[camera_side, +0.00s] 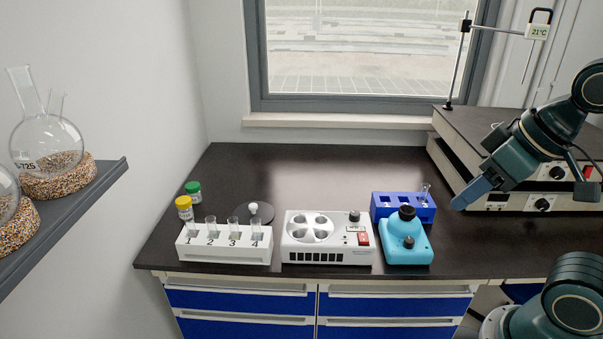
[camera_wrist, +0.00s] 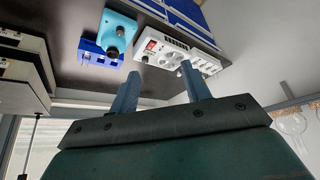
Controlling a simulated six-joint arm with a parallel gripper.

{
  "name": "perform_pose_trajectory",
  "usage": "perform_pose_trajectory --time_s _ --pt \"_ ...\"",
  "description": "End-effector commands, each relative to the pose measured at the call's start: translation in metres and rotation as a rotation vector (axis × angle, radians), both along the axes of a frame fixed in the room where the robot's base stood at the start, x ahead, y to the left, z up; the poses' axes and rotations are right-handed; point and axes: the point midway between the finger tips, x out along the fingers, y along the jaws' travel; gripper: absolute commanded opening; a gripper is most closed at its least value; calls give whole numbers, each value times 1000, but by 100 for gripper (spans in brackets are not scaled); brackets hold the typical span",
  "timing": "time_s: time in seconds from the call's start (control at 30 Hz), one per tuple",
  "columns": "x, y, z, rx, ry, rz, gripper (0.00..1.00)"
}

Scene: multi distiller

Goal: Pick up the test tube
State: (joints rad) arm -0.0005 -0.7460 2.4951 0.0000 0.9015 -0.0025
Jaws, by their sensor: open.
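A clear test tube (camera_side: 426,190) stands in the right end of the blue rack (camera_side: 403,212), behind the light-blue device. Several more clear tubes (camera_side: 233,224) stand in the white rack (camera_side: 224,252) numbered 1 to 4, at the left of the bench. My gripper (camera_side: 462,202) hangs to the right of the blue rack, pointing down and left, apart from the tubes. In the wrist view my gripper (camera_wrist: 160,72) has its two fingers spread with nothing between them. The blue rack (camera_wrist: 99,57) shows upper left there; a tube in it cannot be made out clearly.
A light-blue device (camera_side: 407,246) with a black top stands in front of the blue rack. A white centrifuge-like box (camera_side: 327,245) stands mid-bench. Green (camera_side: 193,188) and yellow (camera_side: 184,204) capped bottles stand behind the white rack. Stacked white instruments (camera_side: 500,185) stand at right.

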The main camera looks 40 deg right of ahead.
Motion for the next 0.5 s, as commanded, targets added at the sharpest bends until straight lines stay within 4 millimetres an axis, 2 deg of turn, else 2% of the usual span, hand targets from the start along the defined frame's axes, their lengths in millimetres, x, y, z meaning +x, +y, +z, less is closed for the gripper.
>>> perform_pose_trajectory --time_s 0.27,0.5 --pt "23 3 19 -20 25 53 47" --pt "68 9 48 -58 69 152 47"
